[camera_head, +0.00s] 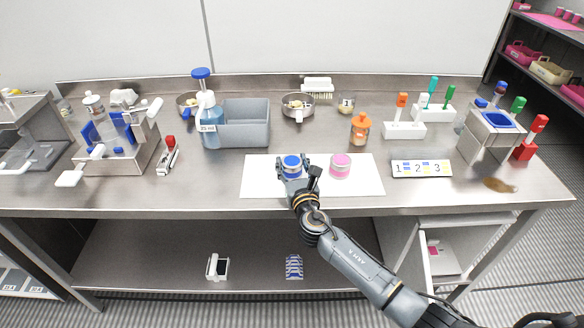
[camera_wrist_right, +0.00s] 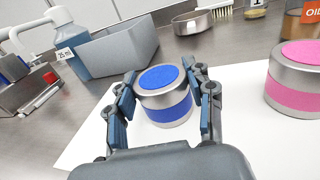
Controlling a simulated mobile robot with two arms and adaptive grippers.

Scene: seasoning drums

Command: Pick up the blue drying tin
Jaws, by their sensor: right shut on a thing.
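The blue drying tin (camera_head: 292,163) is a short silver cylinder with a blue lid disc and a blue band. It stands upright on the white mat (camera_head: 260,186). My right gripper (camera_head: 293,170) is shut on the tin, one finger on each side; the right wrist view shows the tin (camera_wrist_right: 165,93) between the fingers. I cannot tell whether the tin touches the mat. My left gripper is not in view.
A pink-banded tin (camera_head: 340,166) stands to the right on the same mat. Behind are a grey bin (camera_head: 243,125), a blue pump bottle (camera_head: 210,128) and a metal bowl (camera_head: 297,108). A numbered strip (camera_head: 421,169) lies right of the mat.

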